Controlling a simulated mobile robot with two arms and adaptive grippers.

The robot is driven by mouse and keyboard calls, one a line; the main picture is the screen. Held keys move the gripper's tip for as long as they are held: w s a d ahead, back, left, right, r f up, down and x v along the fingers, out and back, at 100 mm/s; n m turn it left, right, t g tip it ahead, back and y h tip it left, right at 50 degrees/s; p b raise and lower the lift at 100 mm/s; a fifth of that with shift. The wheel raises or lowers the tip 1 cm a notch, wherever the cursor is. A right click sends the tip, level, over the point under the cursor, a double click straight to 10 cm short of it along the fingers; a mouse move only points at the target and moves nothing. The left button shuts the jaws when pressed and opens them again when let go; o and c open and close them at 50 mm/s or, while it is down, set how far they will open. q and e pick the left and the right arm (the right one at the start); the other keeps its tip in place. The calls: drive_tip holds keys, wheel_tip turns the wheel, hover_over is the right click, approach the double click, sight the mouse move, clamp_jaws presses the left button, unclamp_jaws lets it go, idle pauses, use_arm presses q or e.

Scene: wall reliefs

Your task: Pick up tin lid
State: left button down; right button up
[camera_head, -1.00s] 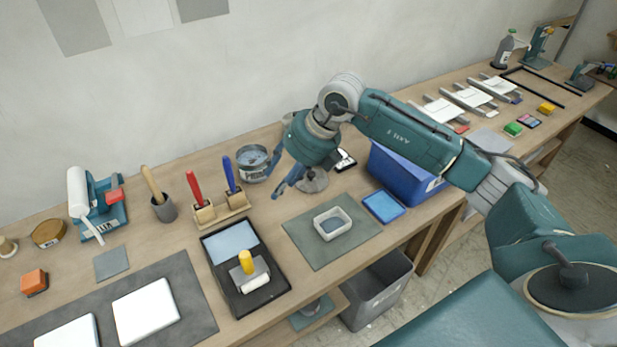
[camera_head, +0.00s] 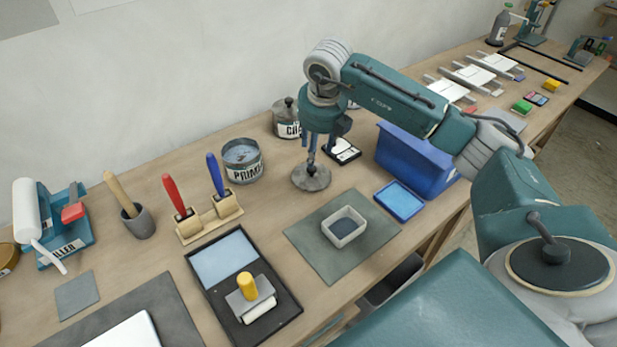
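The tin lid is a round grey metal disc (camera_head: 311,179) lying flat on the workbench, right of the open primer tin (camera_head: 243,163). My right gripper (camera_head: 311,166) points straight down over the lid, with its fingertips at or just above the lid's middle. The fingers overlap in this view, so their gap and any contact with the lid are unclear. My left gripper is out of view.
A lidded can (camera_head: 286,120) stands behind the lid, and a blue bin (camera_head: 415,160) stands to its right. A grey mat (camera_head: 308,243) with a small tray (camera_head: 344,226) lies in front. A brush rack (camera_head: 210,218) is at left.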

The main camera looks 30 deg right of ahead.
sight(312, 173)
drive_tip(key=p+x, duration=0.1)
drive_tip(key=x, duration=0.3)
drive_tip(key=shift+s, duration=0.1)
drive_tip(key=shift+f, duration=0.3)
drive_tip(key=p+x, duration=0.1)
drive_tip(key=x, duration=0.1)
drive_tip(key=w+p+x, duration=0.1)
drive_tip(key=x, duration=0.2)
drive_tip(key=shift+d+r, duration=0.15)
clamp_jaws()
